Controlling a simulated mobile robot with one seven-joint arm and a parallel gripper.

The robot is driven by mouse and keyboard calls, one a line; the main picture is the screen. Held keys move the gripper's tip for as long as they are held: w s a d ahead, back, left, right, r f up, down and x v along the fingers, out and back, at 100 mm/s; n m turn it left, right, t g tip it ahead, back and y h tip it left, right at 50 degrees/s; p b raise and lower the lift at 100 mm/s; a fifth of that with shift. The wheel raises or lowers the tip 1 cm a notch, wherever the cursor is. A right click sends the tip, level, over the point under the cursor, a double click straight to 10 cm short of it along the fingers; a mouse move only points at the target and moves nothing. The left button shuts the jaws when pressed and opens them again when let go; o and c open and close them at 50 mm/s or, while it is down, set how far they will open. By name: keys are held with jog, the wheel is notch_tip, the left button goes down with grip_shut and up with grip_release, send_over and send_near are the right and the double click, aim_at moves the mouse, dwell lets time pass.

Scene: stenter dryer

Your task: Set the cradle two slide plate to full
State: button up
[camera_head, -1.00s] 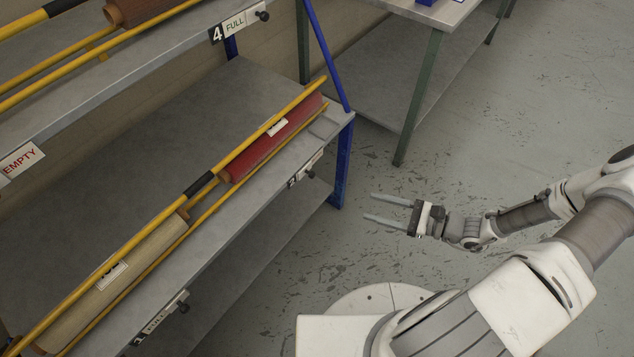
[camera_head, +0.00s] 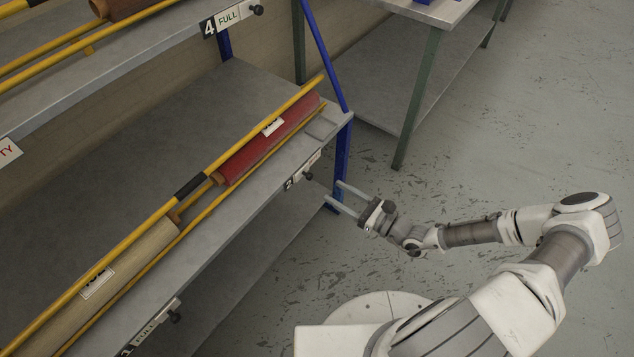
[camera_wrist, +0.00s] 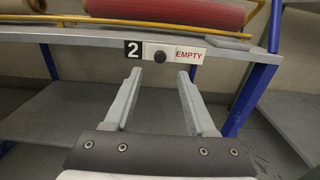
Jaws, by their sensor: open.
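The cradle two slide plate (camera_head: 304,170) is on the front edge of the shelf, near its right end. In the wrist view, the black number 2 label (camera_wrist: 133,50) is at its left, a dark round knob (camera_wrist: 159,57) sits on a white part, and the red word EMPTY (camera_wrist: 190,55) shows on the right. My gripper (camera_head: 332,191) is open and empty, a short way in front of the plate and apart from it. In the wrist view, the fingers of my gripper (camera_wrist: 172,73) point at the plate, with the knob slightly left of the middle between them.
A red roll (camera_head: 268,138) lies behind yellow bars above the plate. A blue rack post (camera_head: 343,165) stands close to the right. Plate one (camera_head: 148,330) reads FULL, and plate four (camera_head: 228,19) reads FULL. A grey table (camera_head: 432,14) stands behind; the floor is clear.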

aim_at(311, 178)
jog(key=b+x, duration=0.1)
jog(key=x, duration=0.6)
jog(key=shift+w+a, duration=0.1)
jog(key=shift+a, duration=0.05)
grip_shut()
dwell(1.2)
